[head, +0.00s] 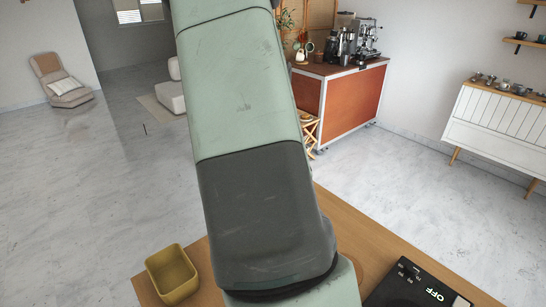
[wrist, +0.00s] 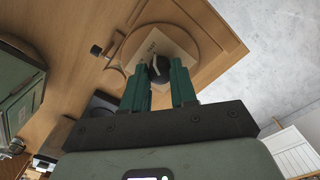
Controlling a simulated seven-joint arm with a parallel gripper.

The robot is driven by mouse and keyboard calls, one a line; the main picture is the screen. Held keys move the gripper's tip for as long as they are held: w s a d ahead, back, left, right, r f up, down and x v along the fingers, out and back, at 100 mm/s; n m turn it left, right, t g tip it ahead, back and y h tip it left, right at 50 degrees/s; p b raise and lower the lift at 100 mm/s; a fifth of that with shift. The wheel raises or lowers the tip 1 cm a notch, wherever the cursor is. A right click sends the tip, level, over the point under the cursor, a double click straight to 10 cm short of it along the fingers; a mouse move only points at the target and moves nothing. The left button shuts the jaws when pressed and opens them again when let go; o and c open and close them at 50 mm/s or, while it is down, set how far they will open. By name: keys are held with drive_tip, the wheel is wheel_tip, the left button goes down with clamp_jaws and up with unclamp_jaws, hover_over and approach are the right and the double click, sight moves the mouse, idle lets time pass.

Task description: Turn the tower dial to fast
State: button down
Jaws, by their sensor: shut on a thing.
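The tower dial (wrist: 158,70) shows in the wrist view as a round black knob with a pale pointer line. The fingers hide the knob's sides and part of the plate, so I cannot tell which setting the pointer marks. In the head view my own arm hides the dial and the gripper.
A mustard-yellow box (head: 172,274) stands on the wooden table (head: 382,248) at the lower left in the head view. A black device (head: 412,288) marked OFF lies at the lower right. A coffee cart (head: 352,97) with machines stands beyond, across open floor.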

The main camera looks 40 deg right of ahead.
drive_tip(key=c, duration=0.9)
unclamp_jaws()
wheel_tip(320, 180, up, 11)
drive_tip(key=shift+f, duration=0.1)
drive_tip(key=s+a+r+n+t, duration=0.1)
drive_tip(key=s+a+r+n, duration=0.25)
drive_tip(key=a+n, duration=0.35)
drive_tip(key=s+a+r+n+t, duration=0.2)
drive_tip(key=s+a+r+n, duration=0.15)
drive_tip(key=a+n, duration=0.4)
drive_tip(key=s+a+r+n+t, duration=0.1)
drive_tip(key=s+a+r+n, duration=0.25)
drive_tip(key=a, duration=0.65)
drive_tip(key=s+a+n, duration=0.1)
drive_tip(key=s+n, duration=0.1)
drive_tip(key=n, duration=0.1)
drive_tip(key=s+a+f+n+t, duration=0.1)
drive_tip(key=s+a+n, duration=0.1)
drive_tip(key=s+n, duration=0.1)
drive_tip(key=s+a+f+n, duration=0.1)
drive_tip(key=s+a+n, duration=0.1)
drive_tip(key=s, duration=0.1)
drive_tip(key=shift+n+t, duration=0.3)
drive_tip(key=shift+n, duration=0.1)
